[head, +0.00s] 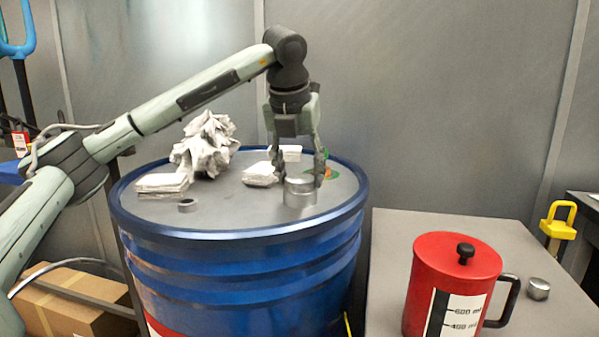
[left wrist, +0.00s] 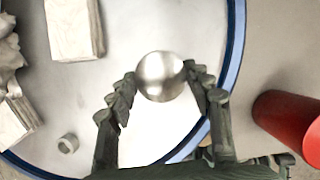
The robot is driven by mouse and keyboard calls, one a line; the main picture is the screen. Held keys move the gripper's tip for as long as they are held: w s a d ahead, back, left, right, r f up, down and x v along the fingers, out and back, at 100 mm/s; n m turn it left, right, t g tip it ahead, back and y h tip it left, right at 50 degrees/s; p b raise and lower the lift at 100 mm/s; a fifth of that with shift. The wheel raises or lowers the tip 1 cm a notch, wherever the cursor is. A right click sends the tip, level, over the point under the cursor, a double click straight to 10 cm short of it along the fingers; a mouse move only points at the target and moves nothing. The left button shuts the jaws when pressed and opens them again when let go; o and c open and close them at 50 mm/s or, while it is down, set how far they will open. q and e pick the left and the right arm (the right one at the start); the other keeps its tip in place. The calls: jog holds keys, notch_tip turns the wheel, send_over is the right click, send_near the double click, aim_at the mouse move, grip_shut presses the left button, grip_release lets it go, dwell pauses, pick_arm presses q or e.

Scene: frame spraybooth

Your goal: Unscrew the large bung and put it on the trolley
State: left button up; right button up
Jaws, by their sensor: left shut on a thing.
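The large bung (head: 300,193) is a silver metal cylinder at the right front of the blue drum's grey top (head: 235,208). I cannot tell whether it is seated or slightly raised. My left gripper (head: 299,177) points down from above and is shut on the bung, a finger on either side. In the left wrist view the bung's round top (left wrist: 160,76) shows between the fingertips (left wrist: 162,88). The trolley (head: 400,235) is a grey flat surface right of the drum, lower than its top. My right gripper is not in view.
A red measuring jug (head: 455,285) and a small silver cap (head: 538,288) stand on the trolley; its back left is clear. The drum top holds crumpled white cloth (head: 207,145), folded white pads (head: 162,184) and a small grey ring (head: 187,205). A cardboard box (head: 75,300) sits lower left.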

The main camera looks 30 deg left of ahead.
pick_arm(q)
jog(key=shift+d+n, duration=0.1)
jog(key=shift+n, duration=0.6)
jog(key=n+g+y, duration=0.1)
jog(key=n, duration=0.2)
jog(key=shift+y, duration=0.3)
jog(key=shift+w+n, duration=0.1)
jog(key=shift+n, duration=0.3)
jog(key=shift+r+n+p, duration=0.2)
jog(key=shift+n+p, duration=0.2)
jog(key=shift+n, duration=0.1)
jog(key=shift+n+g+y+p, duration=0.3)
jog(key=shift+n+y+p, duration=0.2)
jog(key=shift+n+p, duration=0.35)
jog(key=shift+f+n+g, duration=0.25)
jog(key=shift+n+g, duration=0.05)
jog(key=shift+n, duration=0.45)
